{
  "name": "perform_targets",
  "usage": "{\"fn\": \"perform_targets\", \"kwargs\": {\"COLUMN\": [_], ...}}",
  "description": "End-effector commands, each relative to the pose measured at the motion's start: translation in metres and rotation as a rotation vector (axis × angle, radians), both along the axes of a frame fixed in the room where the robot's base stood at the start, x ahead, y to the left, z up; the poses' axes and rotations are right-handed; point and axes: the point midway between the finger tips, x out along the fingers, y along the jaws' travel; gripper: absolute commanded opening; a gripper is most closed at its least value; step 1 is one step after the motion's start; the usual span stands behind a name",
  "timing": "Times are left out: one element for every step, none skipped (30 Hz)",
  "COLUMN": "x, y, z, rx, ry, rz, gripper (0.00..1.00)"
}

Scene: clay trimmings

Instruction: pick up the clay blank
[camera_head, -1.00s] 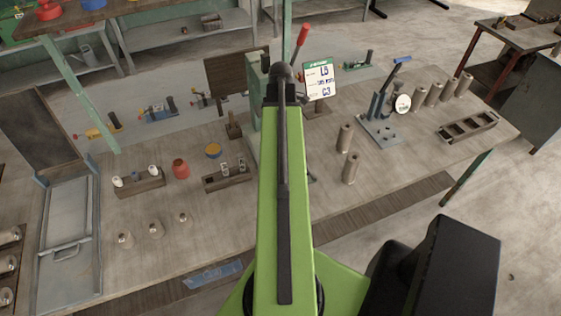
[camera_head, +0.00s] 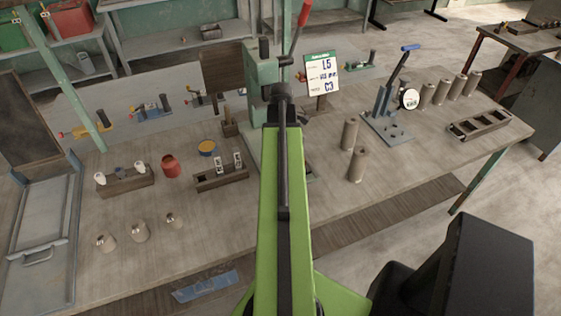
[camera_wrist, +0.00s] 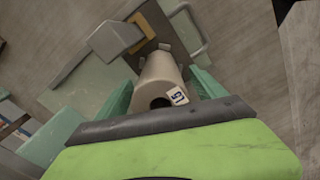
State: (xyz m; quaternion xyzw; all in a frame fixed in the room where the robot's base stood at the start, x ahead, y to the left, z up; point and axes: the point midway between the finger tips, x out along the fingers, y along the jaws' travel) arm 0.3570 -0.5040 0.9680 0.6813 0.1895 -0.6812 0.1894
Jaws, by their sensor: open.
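In the wrist view, a tan hollow cylinder that looks like a clay blank (camera_wrist: 161,78) shows between the green fingers of my gripper (camera_wrist: 160,90). A small white tag with dark marks is on its near end. The fingers are open, one on each side of it; I cannot tell whether either touches it. In the head view my green arm reaches toward the green press (camera_head: 262,90) and hides my gripper and this cylinder. Other tan cylinders stand on the bench, two right of the arm (camera_head: 350,133) and several in a row (camera_head: 443,90).
A lever tool (camera_head: 388,118) and a slotted wooden rack (camera_head: 478,124) stand to the right. A white sign (camera_head: 322,74) stands beside the press. A red jar (camera_head: 170,166), wooden holders (camera_head: 125,182) and small pots (camera_head: 140,232) stand left. Bare bench (camera_head: 215,220) lies left of my arm.

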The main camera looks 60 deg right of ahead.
Motion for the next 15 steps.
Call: {"fn": "perform_targets", "kwargs": {"x": [0.0001, 0.0002, 0.0002, 0.0002, 0.0002, 0.0002, 0.0002, 0.0002, 0.0002, 0.0003, 0.0003, 0.0003, 0.0003, 0.0004, 0.0004], "y": [0.0002, 0.0002, 0.0002, 0.0002, 0.0004, 0.0004, 0.0004, 0.0004, 0.0004, 0.0004, 0.0004, 0.0004, 0.0004, 0.0005, 0.0005], "z": [-0.0165, -0.0186, -0.0195, -0.0191, -0.0180, -0.0165, -0.0158, -0.0156, -0.0155, -0.0154, -0.0154, -0.0154, -0.0154, -0.0154, -0.0154], "rx": [0.000, 0.000, 0.000, 0.000, 0.000, 0.000, 0.000, 0.000, 0.000, 0.000, 0.000, 0.000, 0.000, 0.000, 0.000], "ry": [0.000, 0.000, 0.000, 0.000, 0.000, 0.000, 0.000, 0.000, 0.000, 0.000, 0.000, 0.000, 0.000, 0.000, 0.000], "rz": [0.000, 0.000, 0.000, 0.000, 0.000, 0.000, 0.000, 0.000, 0.000, 0.001, 0.001, 0.001, 0.001, 0.001, 0.001], "gripper": [0.79, 0.79, 0.79, 0.79, 0.79, 0.79, 0.79, 0.79, 0.79, 0.77, 0.73, 0.68, 0.64, 0.60, 0.55]}}
